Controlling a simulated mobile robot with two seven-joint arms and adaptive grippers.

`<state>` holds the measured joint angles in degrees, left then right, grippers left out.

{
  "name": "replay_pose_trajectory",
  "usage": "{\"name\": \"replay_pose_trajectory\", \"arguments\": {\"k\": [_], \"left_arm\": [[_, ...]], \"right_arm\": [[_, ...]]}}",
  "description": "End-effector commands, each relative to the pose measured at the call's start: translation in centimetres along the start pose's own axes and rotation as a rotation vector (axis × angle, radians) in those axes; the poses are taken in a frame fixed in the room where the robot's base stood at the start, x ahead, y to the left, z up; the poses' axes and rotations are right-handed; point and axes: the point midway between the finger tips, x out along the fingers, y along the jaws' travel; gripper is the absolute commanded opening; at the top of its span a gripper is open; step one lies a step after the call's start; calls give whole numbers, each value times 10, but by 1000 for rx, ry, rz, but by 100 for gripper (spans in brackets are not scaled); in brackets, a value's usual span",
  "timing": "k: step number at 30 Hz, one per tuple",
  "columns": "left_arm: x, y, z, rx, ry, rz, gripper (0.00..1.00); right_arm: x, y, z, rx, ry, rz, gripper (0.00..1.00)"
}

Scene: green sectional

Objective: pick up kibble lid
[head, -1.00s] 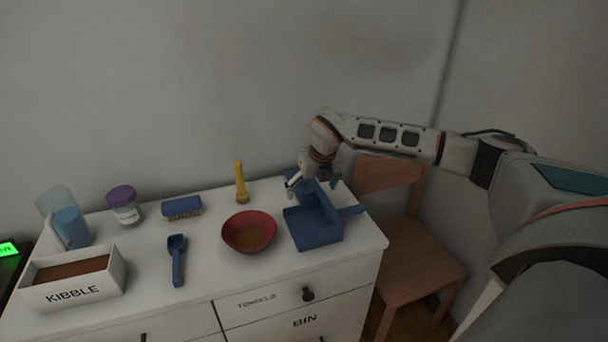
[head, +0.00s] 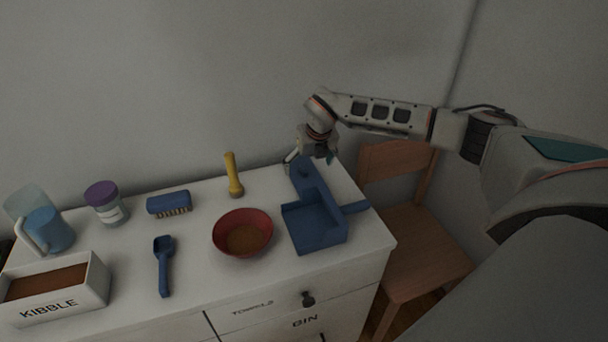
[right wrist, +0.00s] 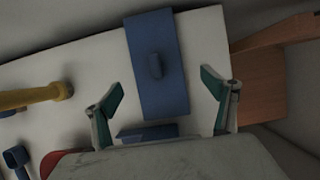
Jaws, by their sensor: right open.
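The kibble lid looks to be the flat blue rectangular plate with a small raised knob in the right wrist view (right wrist: 150,38). It lies on the white dresser top near its back right, and in the head view it shows behind the blue dustpan (head: 315,232), partly hidden by my gripper. My right gripper (head: 311,160) is open and empty above the lid's far part. In the right wrist view its two fingers (right wrist: 165,100) are spread wide, one to each side of the lid, apart from it. The open kibble box (head: 55,300) stands at the front left. My left gripper is out of view.
A wooden chair (head: 415,240) stands right; a wall is behind.

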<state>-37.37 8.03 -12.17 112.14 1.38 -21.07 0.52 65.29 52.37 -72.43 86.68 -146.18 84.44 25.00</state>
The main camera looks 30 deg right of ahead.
Motion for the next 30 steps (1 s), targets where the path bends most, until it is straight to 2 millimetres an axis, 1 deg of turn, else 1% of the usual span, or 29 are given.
{"name": "replay_pose_trajectory", "arguments": {"k": [3,7,11,17,20,21,22,30], "left_arm": [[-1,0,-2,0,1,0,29],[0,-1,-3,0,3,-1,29],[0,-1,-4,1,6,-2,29],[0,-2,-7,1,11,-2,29],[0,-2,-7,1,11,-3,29],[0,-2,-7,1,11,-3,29],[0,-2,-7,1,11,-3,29],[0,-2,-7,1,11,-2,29]], "right_arm": [[19,5,-2,0,3,0,85],[35,5,-1,1,2,-1,85],[41,4,-1,0,1,-1,85],[42,5,0,0,0,-1,85],[41,5,0,0,0,-1,61],[41,5,0,0,0,-1,51],[41,5,0,0,0,-1,44],[41,4,0,0,0,-1,43]]}}
